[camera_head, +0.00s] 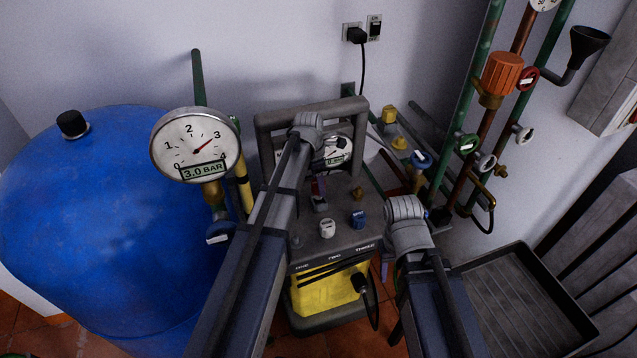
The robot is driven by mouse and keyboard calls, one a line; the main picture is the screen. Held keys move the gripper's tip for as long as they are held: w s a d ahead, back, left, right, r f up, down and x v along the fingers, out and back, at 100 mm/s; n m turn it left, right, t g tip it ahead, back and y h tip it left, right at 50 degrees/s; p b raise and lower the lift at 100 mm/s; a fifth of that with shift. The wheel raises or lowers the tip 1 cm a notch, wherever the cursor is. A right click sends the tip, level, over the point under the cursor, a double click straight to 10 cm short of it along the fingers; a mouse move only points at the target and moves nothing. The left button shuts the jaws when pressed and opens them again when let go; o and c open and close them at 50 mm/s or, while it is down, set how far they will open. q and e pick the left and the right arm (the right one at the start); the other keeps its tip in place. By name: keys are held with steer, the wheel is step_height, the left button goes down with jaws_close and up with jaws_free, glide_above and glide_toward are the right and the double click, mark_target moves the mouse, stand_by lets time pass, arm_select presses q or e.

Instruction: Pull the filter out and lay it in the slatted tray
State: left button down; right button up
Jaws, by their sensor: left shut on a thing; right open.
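My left gripper (318,192) reaches down onto the top of the grey machine (345,190). I cannot tell whether this piece belongs to the filter; my arm hides part of the area. My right gripper (387,267) is open beside the machine's right side, and its fingers are mostly hidden by its wrist. The slatted tray (583,318) is dark, with a ridged floor, at the lower right. Its visible floor is empty.
A large blue tank (100,220) with a pressure gauge (195,145) stands left. Vertical green and copper pipes (470,150) with valves rise behind and right. The machine has a carrying frame, a yellow front (330,290) and a black cable. Grey slats (600,240) stand beyond the tray.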

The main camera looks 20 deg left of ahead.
arm_select(q)
steer(key=shift+r+p, duration=0.3)
steer(key=shift+r, duration=0.15)
arm_select(e)
steer(key=shift+r, duration=0.45)
arm_select(q)
step_height(320, 180, up, 4)
steer(key=p, duration=0.4)
arm_select(e)
step_height(320, 180, up, 4)
steer(key=shift+f, duration=0.1)
arm_select(q)
steer(key=shift+s, duration=0.1)
arm_select(e)
steer(key=shift+s, duration=0.1)
